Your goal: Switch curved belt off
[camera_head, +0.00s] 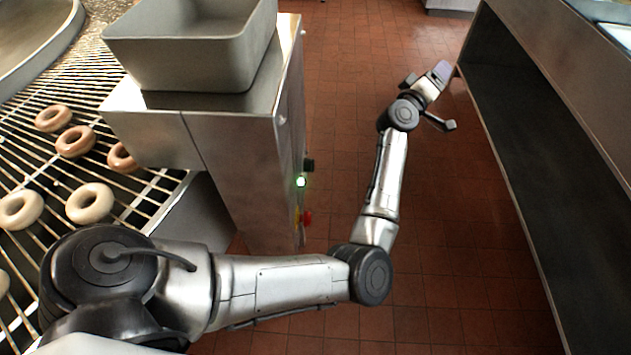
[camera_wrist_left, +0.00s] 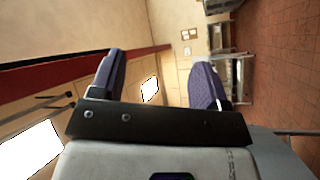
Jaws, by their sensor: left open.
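The metal machine housing (camera_head: 235,150) stands at left centre in the head view. Its right side carries a black knob (camera_head: 308,165), a glowing green light or button (camera_head: 301,181) and a red button (camera_head: 307,217), seen edge-on. A wire belt (camera_head: 60,165) with several ring doughnuts runs along the left; whether it is the curved belt, I cannot tell. My left gripper (camera_head: 442,72) is far to the right of these controls, apart from them, near the dark shelf unit. In the left wrist view, its two purple-padded fingers (camera_wrist_left: 157,80) are spread with nothing between them. My right gripper is out of view.
A grey bin (camera_head: 190,50) sits on top of the housing. A long metal counter with a dark open shelf (camera_head: 560,150) lines the right side, close to my left gripper. Red tiled floor (camera_head: 350,60) between them is clear.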

